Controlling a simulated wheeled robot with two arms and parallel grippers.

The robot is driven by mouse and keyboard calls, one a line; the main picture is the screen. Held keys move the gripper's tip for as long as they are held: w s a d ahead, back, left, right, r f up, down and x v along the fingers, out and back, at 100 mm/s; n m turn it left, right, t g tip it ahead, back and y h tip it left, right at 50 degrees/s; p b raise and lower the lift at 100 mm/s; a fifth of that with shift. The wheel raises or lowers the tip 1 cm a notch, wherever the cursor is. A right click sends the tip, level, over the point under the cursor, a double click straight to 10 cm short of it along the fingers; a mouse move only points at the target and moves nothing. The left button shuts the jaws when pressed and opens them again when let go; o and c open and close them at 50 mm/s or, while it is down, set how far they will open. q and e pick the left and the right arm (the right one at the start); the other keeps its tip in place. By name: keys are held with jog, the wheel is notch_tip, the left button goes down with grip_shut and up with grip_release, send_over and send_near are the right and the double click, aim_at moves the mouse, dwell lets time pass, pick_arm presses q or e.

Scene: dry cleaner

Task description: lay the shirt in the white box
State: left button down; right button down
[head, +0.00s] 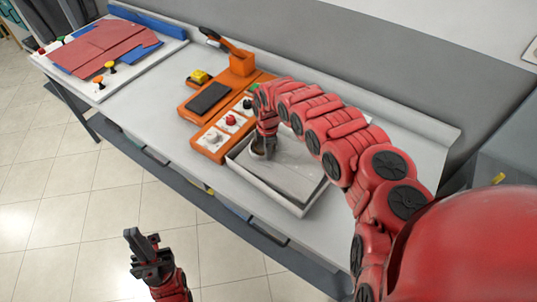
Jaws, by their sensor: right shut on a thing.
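The white box (301,212) is a shallow open tray on the table's front side, right of the orange panel. A flat grey folded item, which looks like the shirt (295,172), lies within its walls, with a dark rounded collar-like part at its left end. My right gripper (264,150) reaches down at that end and is shut on the shirt; the fingertips are small and partly hidden. My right arm covers the box's far side. My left gripper (142,248) is empty and open, low over the floor in front of the table, well away from the box.
An orange panel (205,145) with knobs and a dark pad stands left of the box, with an orange holder (241,64) behind it. A white board (120,79) with red and blue cloth lies at the far left. The table (145,90) is clear between them.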

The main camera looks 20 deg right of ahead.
jog(key=shift+f, duration=0.95)
jog(key=shift+f, duration=0.2)
jog(key=c, duration=1)
grip_release()
jog(key=shift+r, duration=0.1)
